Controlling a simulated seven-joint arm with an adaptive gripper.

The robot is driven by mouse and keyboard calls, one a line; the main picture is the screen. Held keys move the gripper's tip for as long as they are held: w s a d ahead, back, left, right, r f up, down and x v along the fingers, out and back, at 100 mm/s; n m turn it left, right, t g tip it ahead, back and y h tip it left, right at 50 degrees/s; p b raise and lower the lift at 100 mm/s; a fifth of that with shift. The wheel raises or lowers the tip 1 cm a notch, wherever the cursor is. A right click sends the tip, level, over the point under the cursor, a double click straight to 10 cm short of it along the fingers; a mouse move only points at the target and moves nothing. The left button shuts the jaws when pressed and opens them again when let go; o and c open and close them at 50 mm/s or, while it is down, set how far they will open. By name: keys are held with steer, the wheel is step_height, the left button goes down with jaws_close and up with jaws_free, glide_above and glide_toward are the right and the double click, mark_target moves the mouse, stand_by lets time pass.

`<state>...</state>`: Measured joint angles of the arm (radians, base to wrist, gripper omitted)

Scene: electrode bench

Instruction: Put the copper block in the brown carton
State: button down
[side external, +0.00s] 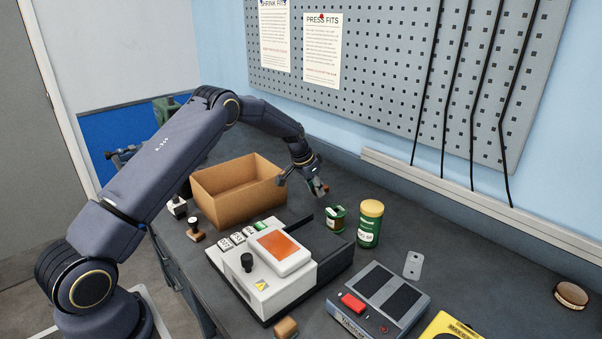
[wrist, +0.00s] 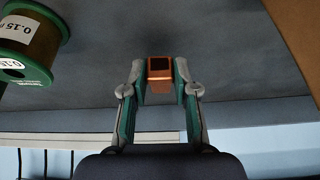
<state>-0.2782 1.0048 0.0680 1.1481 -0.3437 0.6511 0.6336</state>
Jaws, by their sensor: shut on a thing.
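The copper block (wrist: 160,70) is a small orange-brown block held between the fingertips of my gripper (wrist: 159,82) in the wrist view. In the side view my gripper (side external: 316,188) is above the bench, just right of the brown carton, with a small reddish bit of the block (side external: 325,188) showing at its tips. The brown carton (side external: 226,206) is an open-topped box on the bench; its floor is mostly hidden. A brown wall of the carton (wrist: 296,38) shows at the upper right of the wrist view.
A green-ended spool (side external: 335,219) stands below and right of my gripper, beside a green jar with a yellow lid (side external: 369,224). A white instrument with an orange screen (side external: 278,250) stands in front of the carton. A pegboard (side external: 400,70) stands behind the bench.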

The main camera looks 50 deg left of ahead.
steer(key=s+d+r, duration=0.3)
steer(key=s+r, duration=0.6)
steer(key=s, duration=0.6)
steer(key=s+a+r+n+y, duration=0.1)
steer(key=s+a+n, duration=0.3)
steer(key=s, duration=0.5)
steer(key=s+a+r+n+y, duration=0.1)
steer(key=s+a, duration=0.5)
steer(key=s, duration=0.3)
steer(key=shift+n+g, duration=0.3)
steer(key=w+a+f, duration=0.2)
steer(key=w+f, duration=0.1)
steer(key=w+a+f, duration=0.2)
steer(key=w+a, duration=0.1)
steer(key=w, duration=0.1)
steer(key=w+a+f, duration=0.2)
steer(key=w+f, duration=0.1)
steer(key=shift+w+a+f, duration=0.2)
steer(key=shift+w+f, duration=0.15)
steer(key=shift+w+a+f, duration=0.25)
steer(key=shift+w+f, duration=0.1)
steer(key=shift+f, duration=0.05)
steer(key=shift+w+a+f, duration=0.1)
steer(key=shift+w+f, duration=0.05)
steer(key=shift+f, duration=1.6)
